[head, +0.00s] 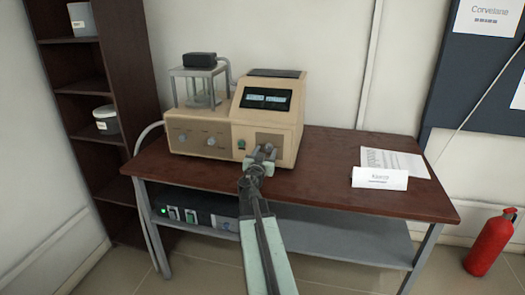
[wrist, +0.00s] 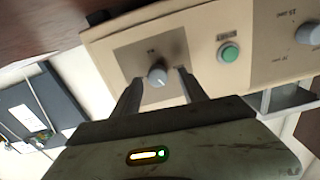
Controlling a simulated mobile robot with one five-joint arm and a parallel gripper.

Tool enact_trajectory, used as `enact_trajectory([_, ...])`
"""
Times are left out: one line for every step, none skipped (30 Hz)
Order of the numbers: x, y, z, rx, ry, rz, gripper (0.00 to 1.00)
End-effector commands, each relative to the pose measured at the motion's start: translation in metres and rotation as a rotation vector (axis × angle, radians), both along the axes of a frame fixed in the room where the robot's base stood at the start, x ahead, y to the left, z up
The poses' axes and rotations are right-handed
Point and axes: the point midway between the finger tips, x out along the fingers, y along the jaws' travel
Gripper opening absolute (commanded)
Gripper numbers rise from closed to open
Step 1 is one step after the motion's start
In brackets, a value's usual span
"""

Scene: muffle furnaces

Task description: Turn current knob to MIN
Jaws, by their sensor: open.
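A beige instrument (head: 262,118) with a small lit display stands on the dark wooden table. In the wrist view a grey round knob (wrist: 157,75) sits on a darker square panel, with a small label too blurred to read. I cannot tell from the label whether it is the current knob. My gripper (head: 262,152) is in front of the instrument's right lower face. In the wrist view its open fingers (wrist: 159,79) reach toward the panel on either side of the knob; contact is not clear. In the head view the gripper hides this knob.
A green button (wrist: 228,53) and another knob (wrist: 308,33) are beside the panel in the wrist view. Several more knobs are on the instrument's left front. The table's (head: 330,185) middle right is clear.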

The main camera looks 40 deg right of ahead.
Motion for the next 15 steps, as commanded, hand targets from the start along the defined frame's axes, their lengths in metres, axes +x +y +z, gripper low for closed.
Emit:
enact_trajectory([0.0021,-0.0073,0.0,0.0,0.0,-0.001,0.5])
enact_trajectory([0.002,-0.0097,-0.0001,0.0,0.0,-0.001,0.5])
enact_trajectory([0.0018,-0.0115,-0.0001,0.0,0.0,-0.001,0.5])
enact_trajectory([0.0016,-0.0121,-0.0001,0.0,0.0,-0.001,0.5])
enact_trajectory([0.0015,-0.0122,-0.0001,0.0,0.0,-0.001,0.5])
enact_trajectory([0.0015,-0.0116,-0.0001,0.0,0.0,-0.001,0.5])
enact_trajectory([0.0018,-0.0111,-0.0001,0.0,0.0,0.0,0.5])
enact_trajectory([0.0021,-0.0106,-0.0001,0.0,0.0,0.001,0.5])
enact_trajectory([0.0026,-0.0099,-0.0001,0.0,0.0,0.002,0.5])
enact_trajectory([0.003,-0.0095,-0.0002,0.0,0.0,0.002,0.45])
enact_trajectory([0.0034,-0.0091,-0.0001,0.001,0.0,0.003,0.36])
enact_trajectory([0.0037,-0.0086,-0.0002,0.001,0.0,0.003,0.25])
enact_trajectory([0.004,-0.0083,-0.0002,0.001,0.0,0.004,0.17])
enact_trajectory([0.0043,-0.008,-0.0001,0.001,0.0,0.004,0.09])
enact_trajectory([0.0045,-0.0077,-0.0001,0.001,0.0,0.005,0.0])
